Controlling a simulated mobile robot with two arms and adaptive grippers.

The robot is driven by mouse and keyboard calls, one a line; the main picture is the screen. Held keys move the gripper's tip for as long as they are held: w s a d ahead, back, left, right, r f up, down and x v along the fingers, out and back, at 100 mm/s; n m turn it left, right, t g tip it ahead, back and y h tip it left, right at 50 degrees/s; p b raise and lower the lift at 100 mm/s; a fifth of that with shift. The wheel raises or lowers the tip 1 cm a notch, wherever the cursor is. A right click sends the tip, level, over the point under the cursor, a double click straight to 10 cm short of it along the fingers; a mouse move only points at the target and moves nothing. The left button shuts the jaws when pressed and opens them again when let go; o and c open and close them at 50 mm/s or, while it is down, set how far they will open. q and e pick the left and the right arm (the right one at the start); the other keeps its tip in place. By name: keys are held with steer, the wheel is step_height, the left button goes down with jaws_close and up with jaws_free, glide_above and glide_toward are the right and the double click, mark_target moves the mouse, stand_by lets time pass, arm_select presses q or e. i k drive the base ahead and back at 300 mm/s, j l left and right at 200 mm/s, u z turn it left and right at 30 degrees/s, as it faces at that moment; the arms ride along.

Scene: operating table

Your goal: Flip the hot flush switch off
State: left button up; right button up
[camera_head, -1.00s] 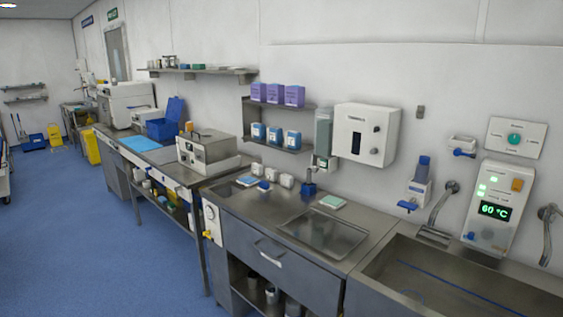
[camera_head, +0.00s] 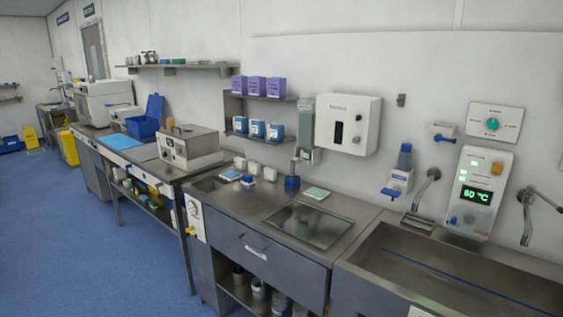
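A white wall control panel (camera_head: 478,192) with a lit green "60 °C" display (camera_head: 475,195) is at the right, above the sink. Neither of my grippers is in view.
A steel sink basin (camera_head: 450,275) lies below the panel, with metal spouts (camera_head: 424,189) on either side. The blue floor (camera_head: 80,230) at left is clear.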

mark_target(497, 168)
steer(key=z, duration=1.3)
steer(key=i, duration=0.2)
steer(key=j+u, duration=0.05)
